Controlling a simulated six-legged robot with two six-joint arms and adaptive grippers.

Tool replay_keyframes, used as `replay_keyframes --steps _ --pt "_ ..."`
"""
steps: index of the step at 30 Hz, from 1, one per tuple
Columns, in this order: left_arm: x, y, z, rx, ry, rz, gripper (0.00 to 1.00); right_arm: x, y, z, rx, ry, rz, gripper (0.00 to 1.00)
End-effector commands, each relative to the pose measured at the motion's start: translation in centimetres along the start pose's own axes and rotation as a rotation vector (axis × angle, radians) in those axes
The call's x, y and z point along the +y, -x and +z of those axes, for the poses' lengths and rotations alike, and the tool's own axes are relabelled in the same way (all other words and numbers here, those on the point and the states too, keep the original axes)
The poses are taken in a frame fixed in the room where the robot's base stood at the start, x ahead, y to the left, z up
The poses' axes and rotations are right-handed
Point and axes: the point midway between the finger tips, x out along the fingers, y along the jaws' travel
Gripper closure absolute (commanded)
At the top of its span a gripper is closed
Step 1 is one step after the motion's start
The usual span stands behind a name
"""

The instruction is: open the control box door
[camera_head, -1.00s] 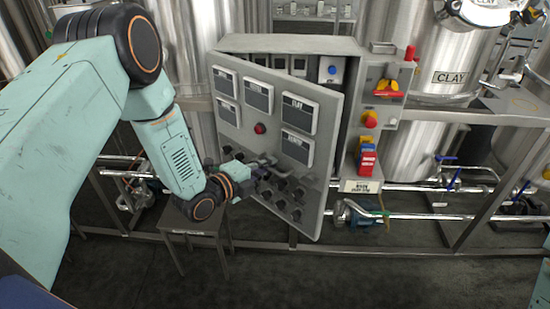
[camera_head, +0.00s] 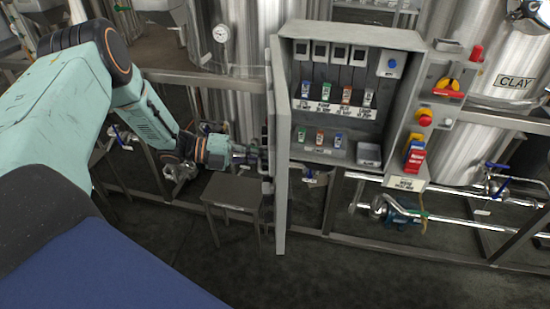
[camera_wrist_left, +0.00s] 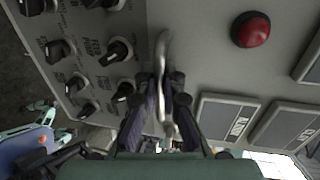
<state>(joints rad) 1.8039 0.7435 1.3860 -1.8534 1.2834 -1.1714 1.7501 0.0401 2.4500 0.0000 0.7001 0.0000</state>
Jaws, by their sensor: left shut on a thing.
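The grey control box (camera_head: 400,40) stands open in the middle of the head view, its inside with several small displays and coloured switches in plain sight. Its door (camera_head: 281,150) is swung out to the left and seen nearly edge-on. My left gripper (camera_head: 255,157) is at the door's outer face, left of the box. In the left wrist view my left gripper (camera_wrist_left: 163,100) is shut on the curved metal door handle (camera_wrist_left: 162,60). Black knobs (camera_wrist_left: 117,52) and a red button (camera_wrist_left: 251,30) show on the door face there. My right gripper is not in view.
A small metal stool (camera_head: 232,192) stands below my left gripper. Steel tanks (camera_head: 240,50) and frame rails are behind. A panel with a red and yellow switch (camera_head: 448,87) is right of the box. Pipes and a pump (camera_head: 400,212) run low at right; dark floor lies in front.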

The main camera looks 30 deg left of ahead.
Motion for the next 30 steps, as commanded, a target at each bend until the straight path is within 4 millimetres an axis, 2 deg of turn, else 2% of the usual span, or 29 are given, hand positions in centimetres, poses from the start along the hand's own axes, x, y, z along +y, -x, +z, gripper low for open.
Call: replay_keyframes --steps 6,12,30 --pt "0.7 2.3 0.6 0.090 -0.022 0.000 1.00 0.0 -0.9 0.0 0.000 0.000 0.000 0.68" --pt "0.9 3.6 1.0 0.143 -0.033 0.000 1.00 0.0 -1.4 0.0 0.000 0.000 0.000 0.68" --pt "0.9 4.4 1.2 0.173 -0.039 -0.002 1.00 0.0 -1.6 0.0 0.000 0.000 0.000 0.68"
